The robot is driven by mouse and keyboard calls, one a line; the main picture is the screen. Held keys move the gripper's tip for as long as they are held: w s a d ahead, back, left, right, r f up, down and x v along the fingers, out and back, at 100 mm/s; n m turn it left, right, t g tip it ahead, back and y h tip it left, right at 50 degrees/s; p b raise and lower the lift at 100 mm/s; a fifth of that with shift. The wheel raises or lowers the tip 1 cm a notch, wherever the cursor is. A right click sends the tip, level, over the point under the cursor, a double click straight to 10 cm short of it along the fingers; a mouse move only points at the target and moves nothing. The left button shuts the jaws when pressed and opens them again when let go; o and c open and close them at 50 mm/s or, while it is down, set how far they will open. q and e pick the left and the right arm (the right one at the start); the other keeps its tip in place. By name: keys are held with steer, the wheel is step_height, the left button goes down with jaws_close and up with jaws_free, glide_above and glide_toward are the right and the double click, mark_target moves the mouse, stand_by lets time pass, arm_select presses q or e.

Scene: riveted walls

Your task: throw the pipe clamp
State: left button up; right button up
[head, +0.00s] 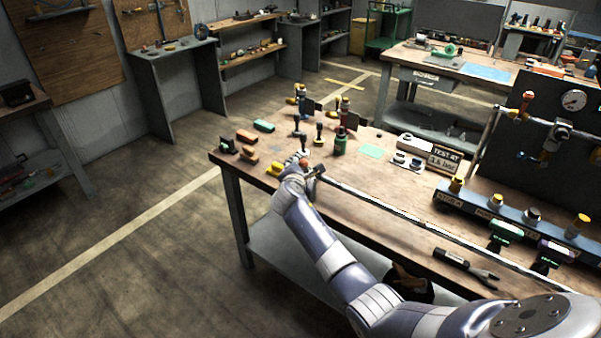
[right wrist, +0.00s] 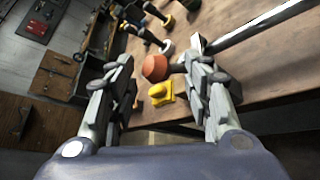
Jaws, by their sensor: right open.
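A long metal pipe (head: 400,211) lies along the front edge of the workbench. At its left end is a small dark fitting with an orange-red knob (head: 303,162), which looks like the pipe clamp's handle. My right gripper (head: 300,158) reaches to this end of the pipe. In the right wrist view the gripper (right wrist: 158,75) is open, with one finger on each side of the orange-red knob (right wrist: 155,68). The pipe (right wrist: 262,24) runs off to the upper right there. I cannot tell whether a finger touches the knob. My left gripper is not in view.
A yellow piece (right wrist: 161,93) lies near the knob. Several coloured blocks, a green bottle (head: 340,142) and small tools stand behind the gripper on the workbench (head: 370,192). A test panel (head: 560,120) with a gauge stands at right. The floor at left is clear.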

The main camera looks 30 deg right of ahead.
steer(key=v, duration=1.1)
steer(key=shift+s+d, duration=0.25)
